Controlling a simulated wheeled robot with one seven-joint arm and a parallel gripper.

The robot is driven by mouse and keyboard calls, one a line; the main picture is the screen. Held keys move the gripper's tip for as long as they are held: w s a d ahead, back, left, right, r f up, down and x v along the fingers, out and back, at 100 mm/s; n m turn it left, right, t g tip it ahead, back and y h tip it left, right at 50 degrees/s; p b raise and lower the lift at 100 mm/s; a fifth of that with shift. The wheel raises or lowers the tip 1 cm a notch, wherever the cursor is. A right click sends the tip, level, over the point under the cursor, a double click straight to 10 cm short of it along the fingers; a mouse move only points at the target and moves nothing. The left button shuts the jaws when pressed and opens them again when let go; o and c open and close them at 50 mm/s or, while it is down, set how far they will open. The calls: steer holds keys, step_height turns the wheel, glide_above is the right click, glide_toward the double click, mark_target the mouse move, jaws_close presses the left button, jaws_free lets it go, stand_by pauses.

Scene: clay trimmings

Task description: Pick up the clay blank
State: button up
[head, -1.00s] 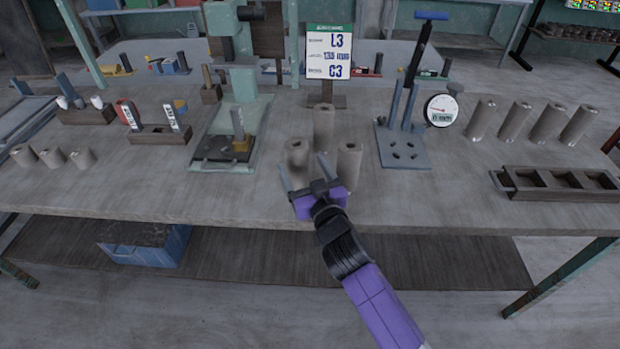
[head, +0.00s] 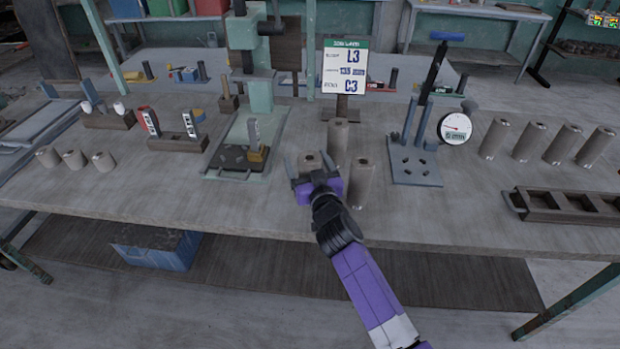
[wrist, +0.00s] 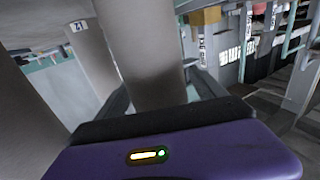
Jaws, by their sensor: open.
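Three grey-brown clay blanks stand upright at the middle of the bench. The nearest left blank (head: 311,161) stands between the fingers of my gripper (head: 311,162), with its lower part hidden behind the purple gripper body. A second blank (head: 360,185) stands just right of the gripper, and a third blank (head: 338,140) stands behind. In the wrist view, one blank (wrist: 140,50) fills the space between my open fingers (wrist: 150,95). Other blanks stand close on its left in that view. I cannot tell whether the fingers touch the blank.
A green press (head: 240,150) is left, a blue-grey fixture (head: 412,165) with a dial gauge (head: 455,129) right. Several taller blanks (head: 528,145) and a dark tray (head: 570,205) are further right.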

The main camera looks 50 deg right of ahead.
jaws_close()
steer(key=shift+r, duration=0.1)
steer(key=shift+r, duration=0.1)
